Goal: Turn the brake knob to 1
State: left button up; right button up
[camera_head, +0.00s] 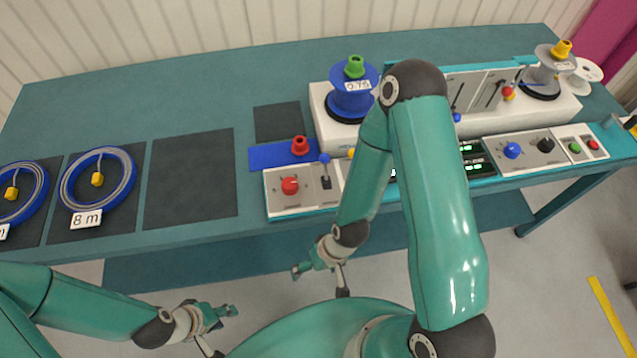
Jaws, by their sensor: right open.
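A control panel (315,199) runs along the front of the table. Further right are a blue knob (512,150) and a black knob (545,145). The labels and scales are too small to read, so I cannot tell which knob is the brake. My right gripper (302,269) is open and empty, in front of the table edge, below the red knob. My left gripper (230,310) is further left and nearer me, apart from everything; its jaw opening is unclear.
My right arm hides the panel's middle. Behind it stand a blue reel (352,103) with a green cap and a grey reel (541,81). Blue cable coils (125,163) lie at left. A red cap (300,146) stands behind the panel. A dark mat (190,180) is bare.

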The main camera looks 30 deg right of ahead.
aim_at(289, 185)
jog(key=u, duration=0.75)
jog(key=k, duration=1.25)
jog(key=z, duration=0.85)
jog(key=i, duration=1)
jog(key=u, duration=0.1)
